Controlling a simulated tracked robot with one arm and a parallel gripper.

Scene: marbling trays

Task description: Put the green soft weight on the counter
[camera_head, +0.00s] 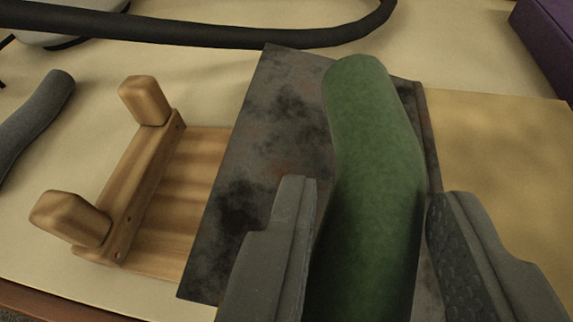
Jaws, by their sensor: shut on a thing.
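The green soft weight (372,150) is a long, rounded, slightly bent roll. It lies between the two fingers of my gripper (370,235), which is shut on it. Its near end runs out of the bottom of the picture. It is over a dark mottled grey slab (265,130); I cannot tell whether it touches the slab. The counter is the pale cream surface (215,80) around and beneath these things.
A wooden piece with two upright pegs (150,215) stands left of the slab. A grey soft roll (35,120) lies at the far left. A black tube (200,30) crosses the back. A tan board (500,160) is at right, a purple block (548,40) at top right.

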